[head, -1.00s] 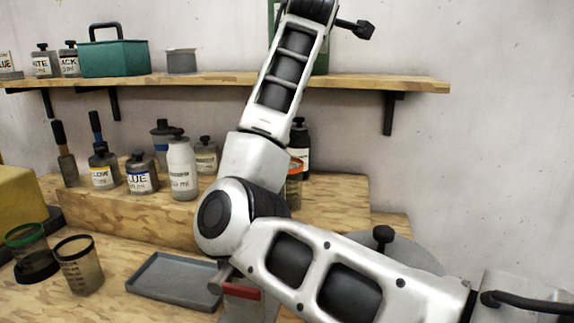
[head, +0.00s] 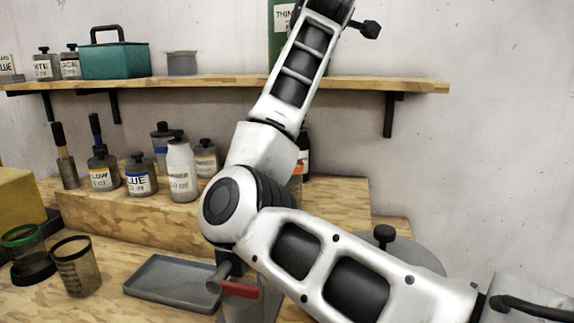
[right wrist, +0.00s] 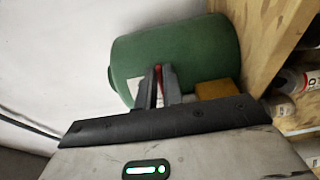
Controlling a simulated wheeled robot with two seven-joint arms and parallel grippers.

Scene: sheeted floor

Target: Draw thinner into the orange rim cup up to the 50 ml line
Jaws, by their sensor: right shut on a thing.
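A green container (head: 282,35) with a label beginning "THIN" stands on the upper shelf, partly behind my right arm. It fills the middle of the right wrist view (right wrist: 180,58). My right gripper (right wrist: 158,80) is shut on a small red part (right wrist: 159,72) in front of this container; the fingers hide most of it. The right gripper is above the head view. An orange patch (head: 297,179) shows behind my right arm, by a dark bottle; I cannot tell whether it is the orange rim cup. My left gripper is in neither view.
A green-rimmed cup (head: 22,232), a black-rimmed cup (head: 76,268) and a grey tray (head: 172,279) are on the bench. A red lever (head: 240,289) sits right of the tray. Several bottles line the wooden step (head: 150,222). The upper shelf (head: 420,86) is bare at right.

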